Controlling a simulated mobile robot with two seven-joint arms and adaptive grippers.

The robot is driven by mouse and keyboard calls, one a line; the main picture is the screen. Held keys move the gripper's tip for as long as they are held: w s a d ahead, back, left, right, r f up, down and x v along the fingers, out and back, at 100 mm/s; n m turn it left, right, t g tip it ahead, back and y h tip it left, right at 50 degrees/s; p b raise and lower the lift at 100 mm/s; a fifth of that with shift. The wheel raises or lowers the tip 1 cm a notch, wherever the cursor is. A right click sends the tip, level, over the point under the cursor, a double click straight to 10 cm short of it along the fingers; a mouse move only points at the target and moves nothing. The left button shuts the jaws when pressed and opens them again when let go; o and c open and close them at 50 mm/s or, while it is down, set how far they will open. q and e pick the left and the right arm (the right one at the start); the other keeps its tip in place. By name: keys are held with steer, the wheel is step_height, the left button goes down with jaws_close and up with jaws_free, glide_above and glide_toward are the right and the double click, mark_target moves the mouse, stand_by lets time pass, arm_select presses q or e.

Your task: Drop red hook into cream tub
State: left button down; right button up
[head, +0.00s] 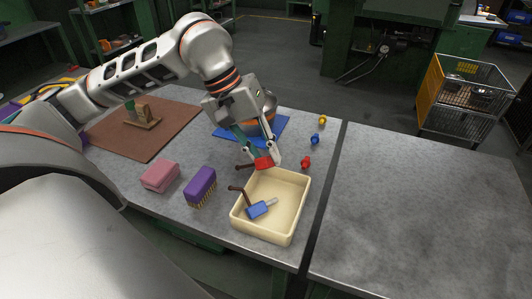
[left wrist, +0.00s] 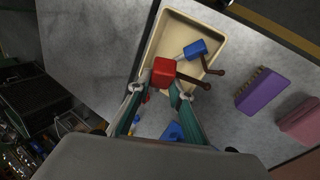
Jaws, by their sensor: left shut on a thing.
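The red hook (head: 263,163) has a red block and a dark brown peg. My left gripper (head: 261,157) is shut on it and holds it near the far rim of the cream tub (head: 263,233). In the left wrist view the red block (left wrist: 164,69) sits between the fingertips (left wrist: 160,91), with its peg pointing right. There it overlaps the side of the tub (left wrist: 180,33); how high it is above the rim I cannot tell. A blue hook (head: 258,210) with a brown peg lies inside the tub. My right gripper is not in view.
A purple brush (head: 201,184) and a pink block (head: 160,175) stand left of the tub. Behind are a blue mat (head: 278,128) with a bowl, and small red (head: 306,162), blue (head: 315,139) and yellow (head: 322,119) pieces. The right table (head: 420,210) is clear.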

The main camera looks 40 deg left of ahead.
arm_select(q)
step_height(320, 180, down, 4)
steer(key=shift+f+b, duration=0.2)
steer(key=shift+b, duration=1)
steer(key=shift+f+b, duration=0.3)
steer(key=shift+f, duration=0.15)
steer(key=c, duration=1.9)
jaws_free()
steer(key=shift+o, duration=0.9)
steer(key=shift+r, duration=0.1)
